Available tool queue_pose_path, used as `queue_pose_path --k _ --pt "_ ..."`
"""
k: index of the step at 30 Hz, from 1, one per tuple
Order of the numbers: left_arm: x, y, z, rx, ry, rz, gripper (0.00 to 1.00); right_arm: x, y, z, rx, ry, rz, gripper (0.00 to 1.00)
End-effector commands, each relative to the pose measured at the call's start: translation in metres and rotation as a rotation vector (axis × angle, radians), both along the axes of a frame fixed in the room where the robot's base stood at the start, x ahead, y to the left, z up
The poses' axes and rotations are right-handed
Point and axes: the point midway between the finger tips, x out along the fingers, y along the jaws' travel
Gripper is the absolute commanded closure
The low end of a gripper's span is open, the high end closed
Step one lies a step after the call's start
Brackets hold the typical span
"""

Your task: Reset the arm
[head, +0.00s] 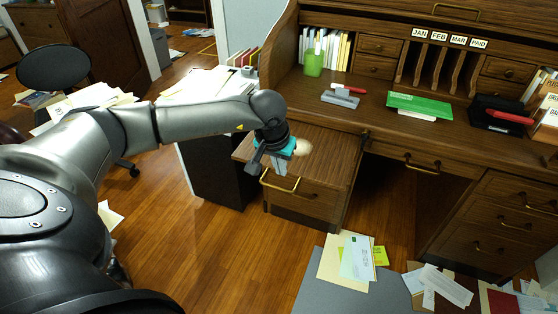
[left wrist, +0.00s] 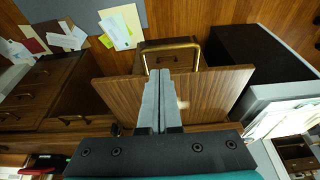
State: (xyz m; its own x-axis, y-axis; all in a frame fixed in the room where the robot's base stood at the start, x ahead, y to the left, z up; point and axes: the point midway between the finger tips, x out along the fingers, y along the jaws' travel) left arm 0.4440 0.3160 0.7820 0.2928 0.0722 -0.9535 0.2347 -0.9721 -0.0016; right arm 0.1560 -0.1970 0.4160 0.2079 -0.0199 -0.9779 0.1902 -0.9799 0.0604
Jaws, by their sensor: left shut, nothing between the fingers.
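My left arm reaches in from the left in the head view. Its gripper (head: 279,167) is shut and empty, above the wooden pull-out surface (head: 335,165) at the desk's left side. In the left wrist view the two grey fingers (left wrist: 160,75) lie together, pointing toward a brass handle (left wrist: 170,46). That brass handle also shows in the head view (head: 280,185), on the front of a wooden drawer (head: 310,196). The fingers overlap the handle in view, but contact cannot be told. My right gripper is not in view.
The roll-top desk (head: 385,100) holds a green cup (head: 313,64), a stapler-like grey item (head: 340,99) and a green booklet (head: 420,105). A black cabinet (head: 220,178) stands left of the drawer. Papers (head: 350,258) litter the floor; the wooden floor (head: 190,250) at lower left is mostly clear.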

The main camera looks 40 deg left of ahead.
Motion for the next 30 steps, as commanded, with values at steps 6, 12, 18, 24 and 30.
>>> queue_pose_path --k 6,12,18,24,30 --pt "-0.001 0.0 0.011 0.0 0.0 0.002 1.0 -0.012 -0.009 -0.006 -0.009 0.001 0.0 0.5" --pt "-0.001 0.0 0.014 0.0 0.0 0.002 1.0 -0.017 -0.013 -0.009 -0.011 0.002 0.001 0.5" --pt "-0.001 -0.001 0.014 -0.002 0.0 0.004 1.0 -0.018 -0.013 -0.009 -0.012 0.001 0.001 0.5" --pt "-0.002 -0.039 -0.008 -0.228 0.039 0.165 1.0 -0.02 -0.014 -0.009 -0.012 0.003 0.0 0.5" --pt "0.002 -0.125 -0.038 -0.804 0.214 0.713 1.0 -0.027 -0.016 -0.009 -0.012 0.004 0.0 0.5"
